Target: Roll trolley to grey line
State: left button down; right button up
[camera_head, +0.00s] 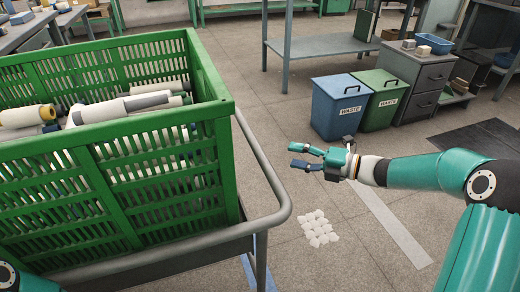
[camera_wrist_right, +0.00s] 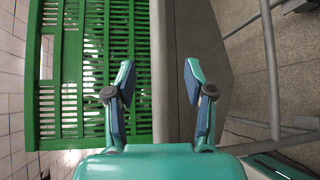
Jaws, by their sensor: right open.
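The trolley has a grey tube handle rail (camera_head: 268,172) and carries a green slatted crate (camera_head: 165,165) at the left of the head view. The crate holds several cream and grey yarn cones or tubes. A pale grey line (camera_head: 395,225) runs along the floor to the right of the trolley. My right gripper (camera_head: 298,156) is open and empty, to the right of the rail with a gap between. In the right wrist view, my gripper (camera_wrist_right: 159,72) points at the rail (camera_wrist_right: 159,115), which appears between its open fingers. My left gripper is not in view.
A blue waste bin (camera_head: 337,108) and a green waste bin (camera_head: 380,100) stand beyond my right gripper, beside a grey drawer cabinet (camera_head: 420,75). White floor marks (camera_head: 319,229) lie between trolley and grey line.

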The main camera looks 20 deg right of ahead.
aim_at(258, 149)
jog(key=b+x, duration=0.2)
jog(key=x, duration=1)
jog(key=shift+a+b, duration=0.15)
jog(key=shift+b, duration=0.2)
jog(key=shift+s, duration=0.1)
